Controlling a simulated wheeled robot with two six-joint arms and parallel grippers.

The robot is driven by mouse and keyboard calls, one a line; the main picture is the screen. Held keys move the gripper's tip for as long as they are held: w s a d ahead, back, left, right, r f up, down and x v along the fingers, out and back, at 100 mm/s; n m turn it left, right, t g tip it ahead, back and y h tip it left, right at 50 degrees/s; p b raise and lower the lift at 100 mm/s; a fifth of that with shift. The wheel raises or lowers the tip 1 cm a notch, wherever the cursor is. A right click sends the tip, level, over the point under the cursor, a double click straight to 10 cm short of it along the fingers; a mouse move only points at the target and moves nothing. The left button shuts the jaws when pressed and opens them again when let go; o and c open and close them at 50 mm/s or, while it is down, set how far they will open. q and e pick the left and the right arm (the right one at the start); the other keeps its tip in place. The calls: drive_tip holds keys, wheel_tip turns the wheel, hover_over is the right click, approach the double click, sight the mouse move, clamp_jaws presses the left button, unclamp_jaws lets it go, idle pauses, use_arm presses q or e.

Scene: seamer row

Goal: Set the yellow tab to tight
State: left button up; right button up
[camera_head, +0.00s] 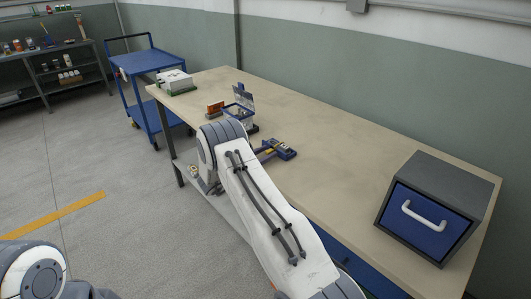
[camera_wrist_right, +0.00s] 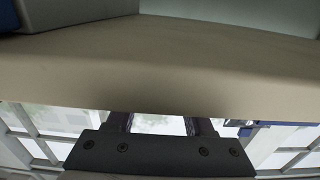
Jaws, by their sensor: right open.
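My left gripper is out of view.
The workbench (camera_head: 330,150) is clear in its middle. A grey box with a blue, white-handled front (camera_head: 428,222) stands at its right end. A blue-framed item (camera_head: 240,108) and an orange item (camera_head: 215,108) stand behind my arm. A blue cart (camera_head: 150,62) is at the far left.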

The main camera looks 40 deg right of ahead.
drive_tip(key=shift+d, duration=0.1)
clamp_jaws()
idle(1.4)
